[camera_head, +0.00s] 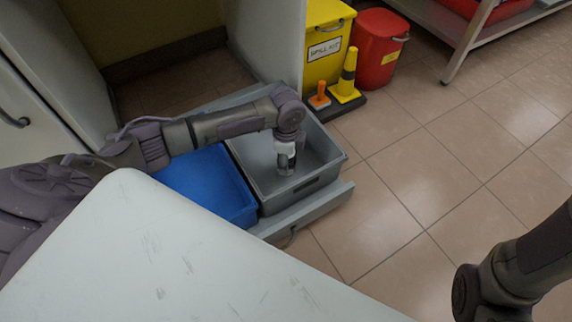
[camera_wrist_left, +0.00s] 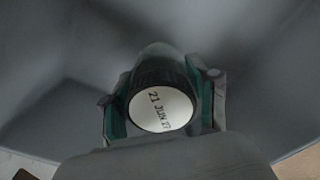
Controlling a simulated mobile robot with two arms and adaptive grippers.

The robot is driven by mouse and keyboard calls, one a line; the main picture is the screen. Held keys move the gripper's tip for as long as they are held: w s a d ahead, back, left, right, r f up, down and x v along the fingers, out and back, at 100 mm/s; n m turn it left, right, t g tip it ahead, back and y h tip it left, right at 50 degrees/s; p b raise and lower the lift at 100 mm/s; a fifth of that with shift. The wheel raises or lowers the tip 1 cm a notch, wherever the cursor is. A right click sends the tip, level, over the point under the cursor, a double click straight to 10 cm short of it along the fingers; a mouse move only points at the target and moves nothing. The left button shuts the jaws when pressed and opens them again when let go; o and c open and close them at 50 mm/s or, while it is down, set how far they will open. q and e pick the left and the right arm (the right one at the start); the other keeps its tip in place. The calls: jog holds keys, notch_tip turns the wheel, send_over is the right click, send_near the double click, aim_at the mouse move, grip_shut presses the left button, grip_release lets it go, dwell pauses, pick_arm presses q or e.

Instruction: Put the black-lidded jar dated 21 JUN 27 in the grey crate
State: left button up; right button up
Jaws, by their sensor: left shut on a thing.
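The jar (camera_wrist_left: 160,103) shows in the left wrist view, with a black lid rim and a pale top that reads 21 JUN 27. My left gripper (camera_wrist_left: 165,100) is shut on it, one finger on each side. In the head view my left gripper (camera_head: 286,158) reaches down over the grey crate (camera_head: 322,185), inside its outline, and the jar there is small and mostly hidden. I cannot tell whether the jar touches the crate floor. My right arm shows at the lower right, but its fingers are out of view.
A blue crate (camera_head: 208,178) sits directly left of the grey crate, both in a pulled-out drawer (camera_head: 325,205). The white table top (camera_head: 170,260) fills the lower left. A yellow spill kit bin (camera_head: 325,45), a red bin (camera_head: 378,50) and a yellow cone (camera_head: 347,78) stand behind. The tiled floor at right is clear.

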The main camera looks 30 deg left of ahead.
pick_arm(q)
jog(key=shift+f, duration=0.8)
jog(key=shift+r, duration=0.1)
jog(key=o, duration=1.4)
